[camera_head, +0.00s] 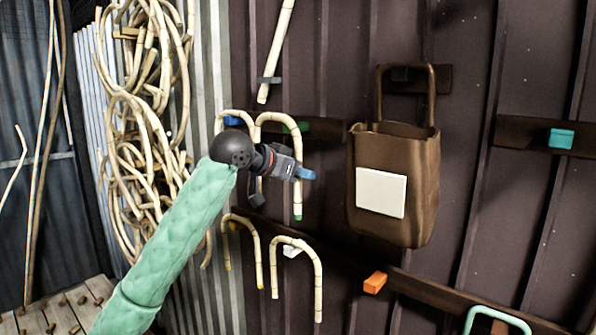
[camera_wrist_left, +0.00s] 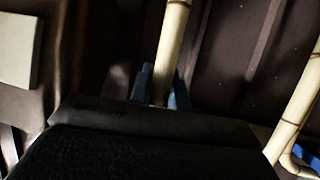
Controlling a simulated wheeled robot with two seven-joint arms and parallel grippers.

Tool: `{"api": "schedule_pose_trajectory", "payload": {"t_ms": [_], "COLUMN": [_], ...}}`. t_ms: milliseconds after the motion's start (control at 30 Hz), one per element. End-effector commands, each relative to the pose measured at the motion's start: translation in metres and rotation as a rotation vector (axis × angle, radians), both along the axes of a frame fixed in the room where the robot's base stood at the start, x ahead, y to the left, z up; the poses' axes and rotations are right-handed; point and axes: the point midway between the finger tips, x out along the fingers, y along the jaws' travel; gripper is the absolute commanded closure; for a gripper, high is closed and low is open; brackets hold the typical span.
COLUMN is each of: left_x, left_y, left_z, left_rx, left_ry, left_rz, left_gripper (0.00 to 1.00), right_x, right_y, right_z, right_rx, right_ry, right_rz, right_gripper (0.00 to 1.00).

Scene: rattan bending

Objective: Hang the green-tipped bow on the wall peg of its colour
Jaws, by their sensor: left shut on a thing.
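The green-tipped bow (camera_head: 280,116) is a pale rattan arch held upright, legs down, with a green tip at the end of its right leg. My left gripper (camera_head: 304,173) is shut on that right leg. The left wrist view shows the rattan leg (camera_wrist_left: 172,45) between the blue fingertips (camera_wrist_left: 160,90). The green peg (camera_head: 297,127) sits on the wall rail and appears just under the bow's arch, between its legs. I cannot tell whether the arch rests on the peg or is in front of it. My wrist hides part of the left leg. My right gripper is not in view.
Another bow hangs at the blue peg (camera_head: 232,121), close on the left. Two lower bows (camera_head: 242,217) (camera_head: 300,242) hang below. A brown bag (camera_head: 420,185) hangs to the right. An orange peg (camera_head: 375,282) and a teal peg (camera_head: 561,138) are bare. Rattan coils (camera_head: 140,110) hang left.

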Motion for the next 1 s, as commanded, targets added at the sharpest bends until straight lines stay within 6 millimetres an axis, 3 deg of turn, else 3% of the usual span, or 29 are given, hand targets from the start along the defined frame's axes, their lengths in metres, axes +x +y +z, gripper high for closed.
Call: {"api": "schedule_pose_trajectory", "payload": {"t_ms": [300,667,833,1000], "left_x": [-0.002,0.022,0.028,0.03], "left_y": [-0.027,-0.031,-0.038,-0.048], "left_z": [0.009,0.003,0.003,0.002], "left_rx": [0.01,0.006,0.005,0.009], "left_ry": [-0.012,-0.006,-0.007,-0.01], "left_rz": [-0.002,0.0,-0.002,-0.003], "left_gripper": [1.0,1.0,1.0,1.0], "right_x": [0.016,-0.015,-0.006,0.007], "right_y": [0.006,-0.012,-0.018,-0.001], "right_z": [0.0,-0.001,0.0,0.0], "right_rx": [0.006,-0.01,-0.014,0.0], "right_ry": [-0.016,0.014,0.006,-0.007], "right_rz": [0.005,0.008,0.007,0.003], "right_gripper": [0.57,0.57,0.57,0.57]}}
